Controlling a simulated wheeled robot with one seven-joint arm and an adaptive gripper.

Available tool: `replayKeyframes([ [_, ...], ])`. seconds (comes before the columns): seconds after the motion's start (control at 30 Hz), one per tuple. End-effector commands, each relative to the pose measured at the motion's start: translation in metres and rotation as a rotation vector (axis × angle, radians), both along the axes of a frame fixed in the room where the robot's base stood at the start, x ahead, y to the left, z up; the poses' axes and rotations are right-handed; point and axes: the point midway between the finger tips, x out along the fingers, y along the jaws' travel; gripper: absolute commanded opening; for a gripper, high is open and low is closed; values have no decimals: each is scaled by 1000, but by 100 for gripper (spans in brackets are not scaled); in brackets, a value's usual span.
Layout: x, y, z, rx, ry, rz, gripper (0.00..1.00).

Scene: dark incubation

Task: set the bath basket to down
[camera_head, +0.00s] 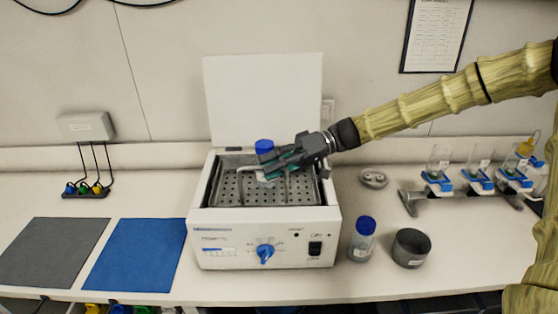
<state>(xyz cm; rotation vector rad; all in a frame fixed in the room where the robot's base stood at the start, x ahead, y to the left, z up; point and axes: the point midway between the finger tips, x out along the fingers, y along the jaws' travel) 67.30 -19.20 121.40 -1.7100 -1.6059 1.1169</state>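The white water bath (264,240) stands on the bench with its lid (265,100) raised at the back. Its perforated metal basket (235,190) shows inside the tub, with a wire handle (289,185) standing up from it. My gripper (270,166) reaches in from the right, over the middle of the basket and close to the handle. A blue cap (264,146) shows at the gripper's far side; whatever is under it is mostly hidden by the fingers. I cannot tell whether the fingers are shut on the handle, on the capped thing, or on neither.
A rack with clear vessels (475,180) is at the right. A grey mat (50,252) and a blue mat (134,254) lie clear at the left.

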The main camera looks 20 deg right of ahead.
Motion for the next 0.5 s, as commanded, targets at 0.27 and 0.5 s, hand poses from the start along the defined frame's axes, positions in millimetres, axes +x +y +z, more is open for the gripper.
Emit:
replayKeyframes([
  [0.27,-1,18,-3,-1,1,-1,32],
  [0.5,0,7,-6,7,0,-4,32],
])
